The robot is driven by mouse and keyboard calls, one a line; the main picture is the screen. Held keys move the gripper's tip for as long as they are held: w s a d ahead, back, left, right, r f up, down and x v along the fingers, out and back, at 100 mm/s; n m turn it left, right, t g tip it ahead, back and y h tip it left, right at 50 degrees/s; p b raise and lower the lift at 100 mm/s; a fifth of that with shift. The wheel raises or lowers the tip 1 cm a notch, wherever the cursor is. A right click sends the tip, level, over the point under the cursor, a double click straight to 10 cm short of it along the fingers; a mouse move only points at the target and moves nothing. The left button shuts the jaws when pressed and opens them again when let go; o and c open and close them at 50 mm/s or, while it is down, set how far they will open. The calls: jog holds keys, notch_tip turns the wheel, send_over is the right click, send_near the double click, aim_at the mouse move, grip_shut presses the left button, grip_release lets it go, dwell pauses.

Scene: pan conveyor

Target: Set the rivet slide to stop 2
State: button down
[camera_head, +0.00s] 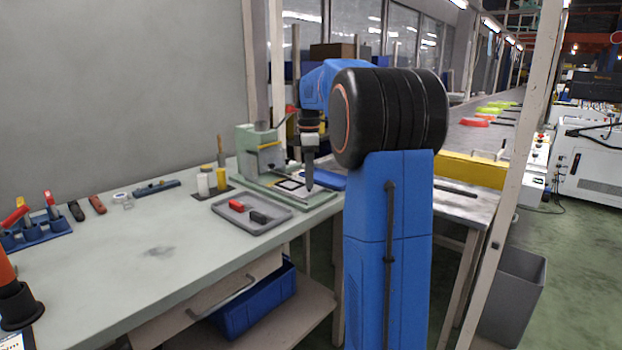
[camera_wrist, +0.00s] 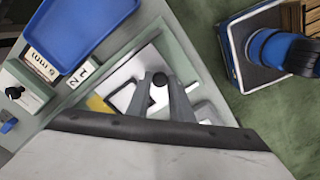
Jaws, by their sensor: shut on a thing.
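The pale green rivet fixture (camera_head: 245,150) stands on the bench, with a flat green base reaching toward the right. My gripper (camera_head: 309,186) points down over the right part of this base. Dark and grey outlined frames lie on the pale bed around the fingers. A plate with the digits 1 and 2 (camera_wrist: 82,73) sits at the left of the bed. Which stop the slide is at cannot be told.
A blue tray (camera_wrist: 85,28) lies close by the fixture. A grey tray (camera_head: 262,220) with a red and a dark block is in front of it. Bottles (camera_head: 204,184) stand to the left. A small box with a black knob (camera_wrist: 14,92) is near the plate.

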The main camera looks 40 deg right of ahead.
aim_at(293, 185)
jog(key=w, duration=0.4)
jog(key=w+a, duration=0.1)
jog(key=w, duration=0.2)
jog(key=shift+a, duration=0.1)
jog(key=c, duration=1.6)
grip_release()
jog(key=shift+o, duration=0.2)
